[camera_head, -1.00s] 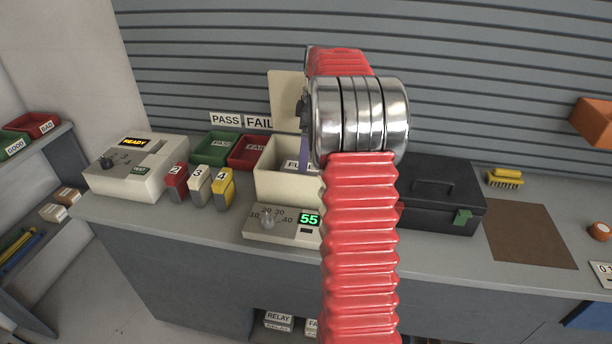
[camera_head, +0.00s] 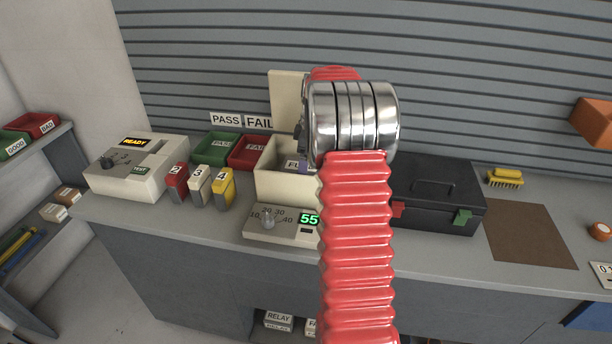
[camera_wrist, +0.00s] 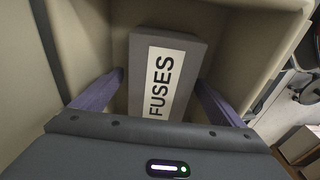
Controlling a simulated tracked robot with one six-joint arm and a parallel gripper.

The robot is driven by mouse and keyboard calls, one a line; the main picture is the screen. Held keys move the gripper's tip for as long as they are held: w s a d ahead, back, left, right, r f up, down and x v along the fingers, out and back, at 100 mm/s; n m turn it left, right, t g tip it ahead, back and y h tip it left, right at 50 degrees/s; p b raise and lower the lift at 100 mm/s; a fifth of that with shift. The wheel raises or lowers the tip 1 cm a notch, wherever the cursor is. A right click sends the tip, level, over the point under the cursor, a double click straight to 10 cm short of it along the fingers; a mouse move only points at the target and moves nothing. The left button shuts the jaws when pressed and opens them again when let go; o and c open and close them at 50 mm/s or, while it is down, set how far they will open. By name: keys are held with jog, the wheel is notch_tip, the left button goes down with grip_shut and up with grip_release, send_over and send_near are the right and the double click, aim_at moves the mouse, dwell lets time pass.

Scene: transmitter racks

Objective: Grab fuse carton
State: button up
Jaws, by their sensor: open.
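The fuse carton is a grey box with a white "FUSES" label. In the wrist view the fuse carton (camera_wrist: 172,75) lies inside a cream bin (camera_wrist: 235,70). My gripper (camera_wrist: 160,88) is open, with one purple finger on each side of the carton's near part. I cannot tell whether either finger touches it. My arm hides most of the gripper there.
A meter box (camera_head: 280,226) reading 55 stands in front of the bin. Green (camera_head: 215,149) and red (camera_head: 248,152) trays and numbered blocks (camera_head: 200,186) are to its left. A black case (camera_head: 440,195) is to the right. The bin walls stand close around the gripper.

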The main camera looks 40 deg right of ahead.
jog(key=shift+w+a+f, duration=0.1)
jog(key=shift+f, duration=1.1)
jog(key=shift+r, duration=0.1)
jog(key=c, duration=1.5)
